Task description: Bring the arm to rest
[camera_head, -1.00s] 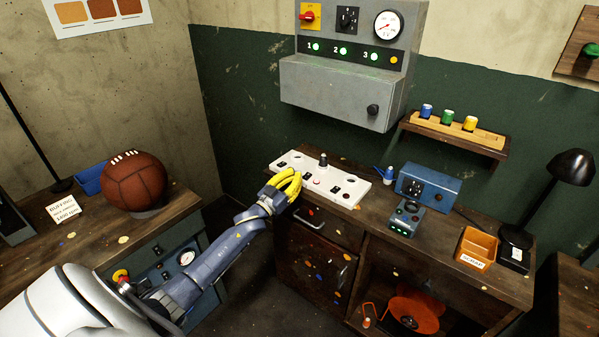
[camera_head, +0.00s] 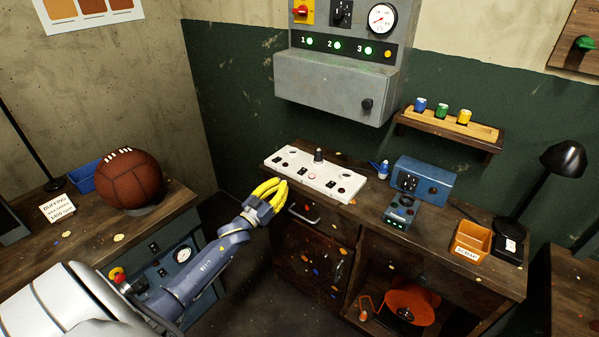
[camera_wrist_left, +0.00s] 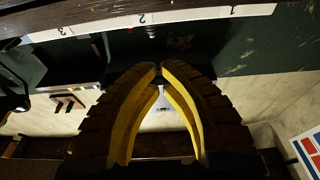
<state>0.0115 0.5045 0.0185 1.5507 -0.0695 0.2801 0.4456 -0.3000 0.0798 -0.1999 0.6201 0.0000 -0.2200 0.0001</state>
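My left arm comes in from the lower left in the head view. Its gripper (camera_head: 283,184) has yellow-lined fingers and hangs in front of the left end of a white switch panel (camera_head: 332,184), apart from it as far as I can tell. In the left wrist view the two fingers (camera_wrist_left: 160,68) slant together and their tips meet or nearly meet, with nothing between them. The panel's numbered white edge (camera_wrist_left: 190,20) crosses the top of that view. My right gripper is not in view.
A workbench with a brown ball (camera_head: 129,179) stands at the left. On the right bench are a blue box (camera_head: 432,184), an orange bin (camera_head: 472,240) and a black lamp (camera_head: 563,160). A grey control cabinet (camera_head: 335,85) hangs above. Open floor lies between the benches.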

